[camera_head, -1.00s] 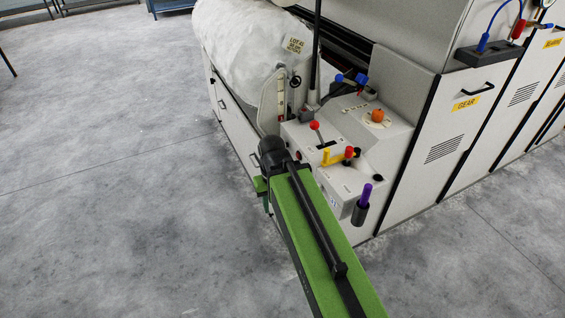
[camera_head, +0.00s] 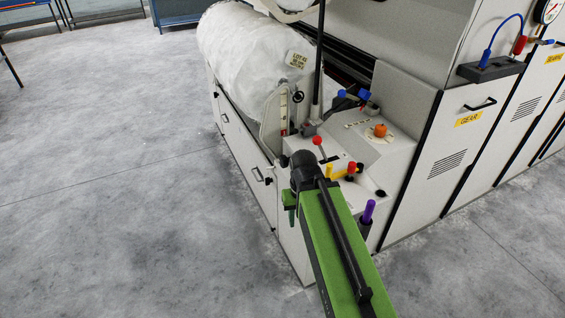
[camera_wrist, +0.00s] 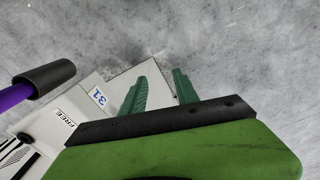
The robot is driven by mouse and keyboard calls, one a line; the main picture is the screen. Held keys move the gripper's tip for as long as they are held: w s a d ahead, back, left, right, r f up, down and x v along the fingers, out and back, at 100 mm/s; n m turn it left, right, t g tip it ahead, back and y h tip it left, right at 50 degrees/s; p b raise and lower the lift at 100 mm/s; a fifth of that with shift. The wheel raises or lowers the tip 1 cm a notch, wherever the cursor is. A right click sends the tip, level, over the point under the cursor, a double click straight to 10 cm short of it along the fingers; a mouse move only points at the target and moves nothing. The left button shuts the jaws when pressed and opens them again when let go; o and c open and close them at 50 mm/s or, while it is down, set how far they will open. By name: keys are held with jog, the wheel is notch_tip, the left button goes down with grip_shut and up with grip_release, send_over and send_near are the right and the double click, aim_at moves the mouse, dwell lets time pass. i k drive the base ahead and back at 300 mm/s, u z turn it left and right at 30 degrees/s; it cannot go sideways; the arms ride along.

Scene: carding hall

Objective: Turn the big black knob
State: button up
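A black knob (camera_head: 380,194) sits on the right part of the machine's pale control panel (camera_head: 398,150). A second dark knob (camera_head: 349,178) shows beside the yellow and red handles. I cannot tell which is the big one; my arm hides part of the panel. The wrist view shows a small black knob (camera_wrist: 24,138) near the "FREE" label. My gripper (camera_head: 291,212) hangs beside the panel's left front edge, apart from these knobs. In the wrist view my gripper (camera_wrist: 160,76) has its two green fingers apart, with nothing between them, over the floor and panel edge.
A red-tipped lever (camera_head: 318,141), a yellow handle (camera_head: 340,171) and an orange knob (camera_head: 379,130) stand on the panel. A purple handle (camera_head: 368,211) rises at its front right corner. A white fibre roll (camera_head: 255,65) lies behind. The floor (camera_head: 120,200) at left is clear.

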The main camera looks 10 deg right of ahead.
aim_at(284, 161)
jog(key=i, duration=0.5)
jog(key=z, duration=5.9)
jog(key=i, duration=0.15)
jog(key=z, duration=3.25)
jog(key=k, duration=0.8)
jog(key=z, duration=0.8)
jog(key=i, duration=1)
jog(key=u, duration=0.15)
